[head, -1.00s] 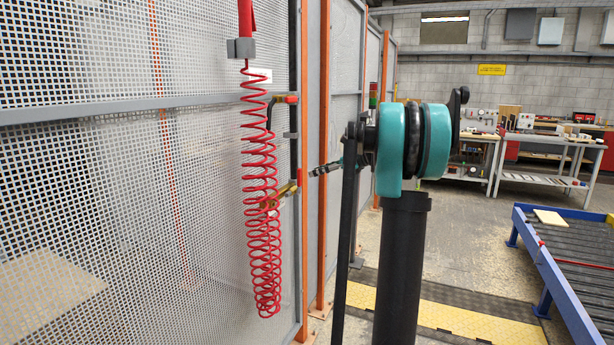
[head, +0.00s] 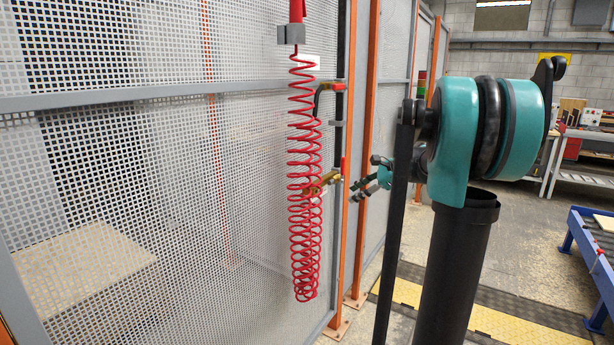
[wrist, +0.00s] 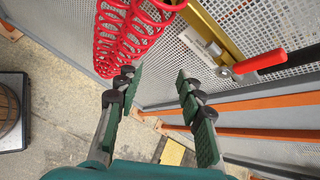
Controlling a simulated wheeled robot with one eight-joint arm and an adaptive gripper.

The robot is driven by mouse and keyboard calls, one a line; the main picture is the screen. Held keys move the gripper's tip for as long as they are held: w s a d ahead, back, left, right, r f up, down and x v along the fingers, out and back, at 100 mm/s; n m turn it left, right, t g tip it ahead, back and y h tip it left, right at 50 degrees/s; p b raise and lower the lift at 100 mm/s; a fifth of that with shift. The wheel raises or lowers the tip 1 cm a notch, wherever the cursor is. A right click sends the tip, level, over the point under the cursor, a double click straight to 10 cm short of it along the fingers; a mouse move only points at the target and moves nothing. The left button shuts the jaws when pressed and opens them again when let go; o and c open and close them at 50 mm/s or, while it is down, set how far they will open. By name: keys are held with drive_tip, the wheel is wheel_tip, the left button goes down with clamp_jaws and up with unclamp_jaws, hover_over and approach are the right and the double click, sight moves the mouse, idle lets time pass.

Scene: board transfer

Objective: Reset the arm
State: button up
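My gripper (wrist: 160,73) is open in the wrist view, its two dark green padded fingers apart with nothing between them. In the head view my gripper (head: 362,187) shows small, with its teal wrist part, beyond my dark arm link, which hides some of it. It is in front of the mesh fence, right of a brass-coloured latch (head: 322,183). My teal arm joint and black column fill the right middle of the head view.
A red coiled hose (head: 304,200) hangs by the mesh fence (head: 180,150); it shows close to the left finger in the wrist view (wrist: 120,38). A red-handled lever (wrist: 260,62) is at the right there. A blue-framed conveyor (head: 590,255) stands at right. Floor lies between.

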drive_tip(key=s+a+f+n+g+h, duration=0.1)
drive_tip(key=s+f+n+h, duration=0.3)
drive_tip(key=s+f+n, duration=0.5)
drive_tip(key=s+a+f+n+h, duration=0.1)
drive_tip(key=s+f+n+h, duration=0.3)
drive_tip(key=s+f+n, duration=0.6)
drive_tip(key=s+f, duration=0.2)
drive_tip(key=s, duration=0.4)
drive_tip(key=s+f, duration=0.3)
drive_tip(key=s, duration=0.3)
drive_tip(key=shift+s+f+n+g+h, duration=0.3)
drive_tip(key=shift+f+g, duration=0.05)
drive_tip(key=shift+g, duration=0.05)
drive_tip(key=shift+w+a+r, duration=0.1)
drive_tip(key=shift+a, duration=0.05)
